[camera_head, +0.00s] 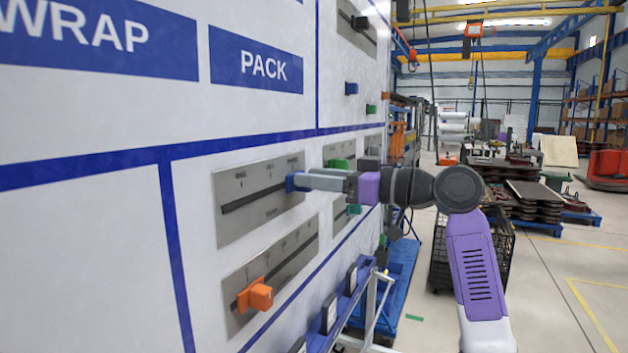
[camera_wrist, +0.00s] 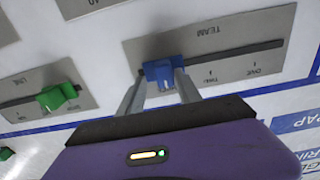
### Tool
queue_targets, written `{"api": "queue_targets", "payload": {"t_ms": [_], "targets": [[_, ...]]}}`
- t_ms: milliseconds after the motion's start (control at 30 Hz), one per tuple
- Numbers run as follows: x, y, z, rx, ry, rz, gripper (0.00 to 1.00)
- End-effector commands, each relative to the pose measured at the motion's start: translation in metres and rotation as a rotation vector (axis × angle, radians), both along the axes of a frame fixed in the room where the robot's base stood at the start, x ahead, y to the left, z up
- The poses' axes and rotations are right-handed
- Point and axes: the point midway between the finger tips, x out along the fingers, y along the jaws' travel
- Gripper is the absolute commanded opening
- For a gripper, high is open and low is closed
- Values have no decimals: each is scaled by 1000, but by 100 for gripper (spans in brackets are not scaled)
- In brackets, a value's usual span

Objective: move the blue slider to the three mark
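The blue slider (camera_wrist: 162,70) sits at the left end of its slot on a grey plate (camera_wrist: 230,50) in the wrist view. That plate reads TEAM, with ONE and TWO marks to the slider's right; any mark by the slider is hidden. In the head view the blue slider (camera_head: 292,182) is at the right end of the slot on the upper grey plate (camera_head: 240,225). My gripper (camera_wrist: 161,78) has one finger against each side of the blue slider and appears shut on it. It reaches in from the right in the head view (camera_head: 300,181).
An orange slider (camera_head: 256,295) sits low on the plate below. A green slider (camera_wrist: 57,97) is on the neighbouring plate, left in the wrist view. A blue ledge with black blocks (camera_head: 330,312) runs below the board. Open floor (camera_head: 550,290) lies to the right.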

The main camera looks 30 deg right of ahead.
Motion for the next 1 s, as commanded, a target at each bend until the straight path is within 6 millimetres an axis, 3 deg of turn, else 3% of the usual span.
{"api": "queue_targets", "payload": {"t_ms": [367, 800, 1000], "targets": [[-4, 0, -1, -1, 2, 6, 44], [-54, -38, -2, -1, 2, 3, 44], [-63, -44, -1, -1, 2, 4, 44]]}}
